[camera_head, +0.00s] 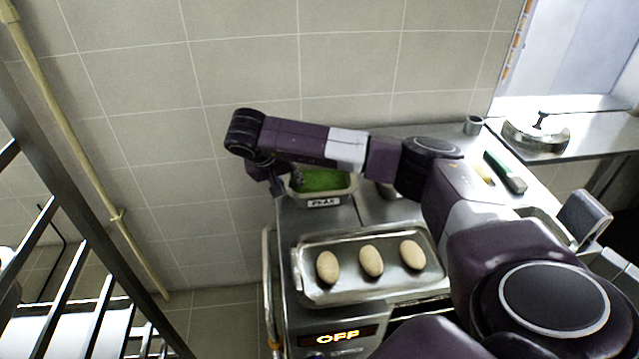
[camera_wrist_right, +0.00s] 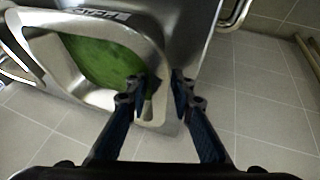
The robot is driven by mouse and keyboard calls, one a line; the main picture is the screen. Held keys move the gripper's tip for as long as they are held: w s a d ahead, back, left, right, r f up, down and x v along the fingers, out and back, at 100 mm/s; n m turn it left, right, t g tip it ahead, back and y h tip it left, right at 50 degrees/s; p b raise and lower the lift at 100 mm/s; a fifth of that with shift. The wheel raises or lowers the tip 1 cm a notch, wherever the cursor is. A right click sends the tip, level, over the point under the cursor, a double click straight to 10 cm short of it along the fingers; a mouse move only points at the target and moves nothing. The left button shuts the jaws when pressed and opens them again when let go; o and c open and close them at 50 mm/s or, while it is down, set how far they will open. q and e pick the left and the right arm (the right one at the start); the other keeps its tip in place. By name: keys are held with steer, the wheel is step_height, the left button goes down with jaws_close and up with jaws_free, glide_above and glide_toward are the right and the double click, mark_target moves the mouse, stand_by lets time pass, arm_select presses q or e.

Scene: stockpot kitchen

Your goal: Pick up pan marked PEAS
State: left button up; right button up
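The pan marked PEAS (camera_head: 324,202) is a metal pan with green contents and a label on its front. It sits at the back left of the counter, partly hidden behind my right arm. My right gripper (camera_head: 277,187) is at the pan's left end. In the right wrist view the pan (camera_wrist_right: 92,98) fills the left side. There my right gripper (camera_wrist_right: 157,87) has its two fingers apart, with the pan's rim end seen between and below the tips. I cannot tell whether a finger touches the rim. My left gripper is not in view.
A metal tray (camera_head: 345,293) with three pale oval pieces lies in front of the pan. A brush-like tool (camera_head: 506,172), a small metal cup (camera_head: 473,125) and a lid (camera_head: 537,135) are at the right. A rack (camera_head: 90,310) stands at left; floor lies between.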

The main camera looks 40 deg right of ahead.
steer(key=shift+f, duration=0.15)
stand_by(0.4)
steer(key=shift+c, duration=0.7)
jaws_close()
